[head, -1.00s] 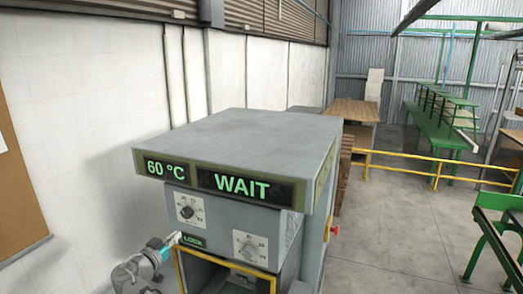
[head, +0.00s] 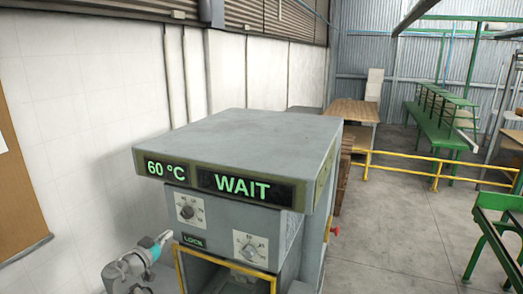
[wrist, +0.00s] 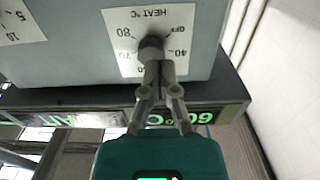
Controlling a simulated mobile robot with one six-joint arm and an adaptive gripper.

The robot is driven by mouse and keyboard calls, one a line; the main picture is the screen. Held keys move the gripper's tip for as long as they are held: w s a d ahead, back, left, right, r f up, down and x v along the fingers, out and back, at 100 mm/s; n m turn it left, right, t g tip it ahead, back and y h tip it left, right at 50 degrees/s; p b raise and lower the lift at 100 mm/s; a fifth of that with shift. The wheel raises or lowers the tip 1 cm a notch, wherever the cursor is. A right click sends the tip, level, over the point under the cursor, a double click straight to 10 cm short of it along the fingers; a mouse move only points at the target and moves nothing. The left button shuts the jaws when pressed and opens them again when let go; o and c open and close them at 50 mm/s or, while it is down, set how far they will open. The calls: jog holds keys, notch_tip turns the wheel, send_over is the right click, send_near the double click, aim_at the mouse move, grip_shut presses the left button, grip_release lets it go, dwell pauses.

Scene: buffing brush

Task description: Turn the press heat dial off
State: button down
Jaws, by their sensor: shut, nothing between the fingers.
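The heat dial (head: 187,212) is a dark knob on a white plate at the upper left of the press front. In the wrist view the heat dial (wrist: 151,47) appears upside down, with HEAT °C, OFF, 40, 70 and 80 around it. Its pointer direction is too unclear to tell. My gripper (head: 168,235) is left of the press front, below the dial in the picture and apart from it. In the wrist view my gripper (wrist: 161,68) has its fingertips together, overlapping the dial's lower edge in the picture. They hold nothing.
The press display reads 60 °C (head: 167,170) and WAIT (head: 242,187) on an overhanging hood above the dials. A second dial (head: 249,248) sits to the right, and a LOCK sign (head: 194,241) is below the heat dial. A yellow frame (head: 225,262) edges the opening below.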

aim_at(194, 218)
jog(key=shift+x, duration=3.4)
jog(key=shift+d+r+p, duration=0.1)
jog(key=shift+r+p, duration=0.2)
jog(key=shift+p, duration=0.05)
jog(key=shift+s+d+f, duration=0.1)
jog(key=shift+s+d, duration=0.1)
jog(key=shift+d, duration=0.1)
jog(key=shift+s+d, duration=0.1)
jog(key=shift+d, duration=0.3)
jog(key=shift+s+d, duration=0.15)
jog(key=shift+d, duration=0.25)
